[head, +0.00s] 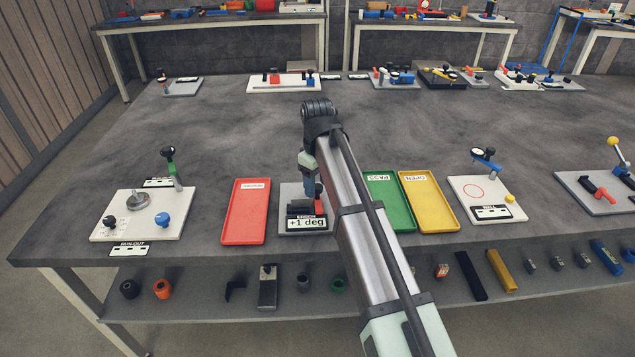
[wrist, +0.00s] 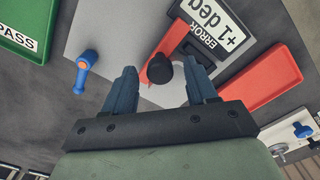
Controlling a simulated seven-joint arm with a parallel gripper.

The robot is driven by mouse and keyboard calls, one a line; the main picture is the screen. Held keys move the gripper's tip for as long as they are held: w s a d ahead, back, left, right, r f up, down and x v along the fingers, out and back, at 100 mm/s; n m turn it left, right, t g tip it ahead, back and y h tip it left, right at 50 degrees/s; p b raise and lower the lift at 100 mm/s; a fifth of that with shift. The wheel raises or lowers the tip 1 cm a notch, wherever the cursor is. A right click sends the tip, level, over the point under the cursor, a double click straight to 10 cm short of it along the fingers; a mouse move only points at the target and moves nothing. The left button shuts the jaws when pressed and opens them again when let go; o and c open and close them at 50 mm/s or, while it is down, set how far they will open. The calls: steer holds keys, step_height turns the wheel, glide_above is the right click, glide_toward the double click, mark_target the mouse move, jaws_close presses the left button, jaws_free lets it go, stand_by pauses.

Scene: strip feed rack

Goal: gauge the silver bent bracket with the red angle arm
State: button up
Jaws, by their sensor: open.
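The red angle arm (wrist: 174,39) with a black knob (wrist: 160,69) lies on a grey gauge plate (wrist: 115,30). A display reading "+1 deg" (wrist: 215,27) sits beside it. The arm also shows partly in the head view (head: 318,195). My gripper (wrist: 163,75) is open over the plate, its two fingers either side of the knob, with nothing visibly held. Whether the fingers touch the knob I cannot tell. I cannot clearly make out the silver bent bracket; my arm and gripper hide part of the plate.
A red tray (head: 246,212) lies left of the gauge. A green PASS tray (head: 389,203) and yellow OPEN tray (head: 430,203) lie right. Other gauge fixtures stand at left (head: 140,215) and right (head: 487,200). The bench behind is mostly clear; several parts lie on the shelf below.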

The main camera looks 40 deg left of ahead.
steer(key=shift+f, duration=0.1)
steer(key=shift+c, duration=0.3)
jaws_close()
stand_by(0.4)
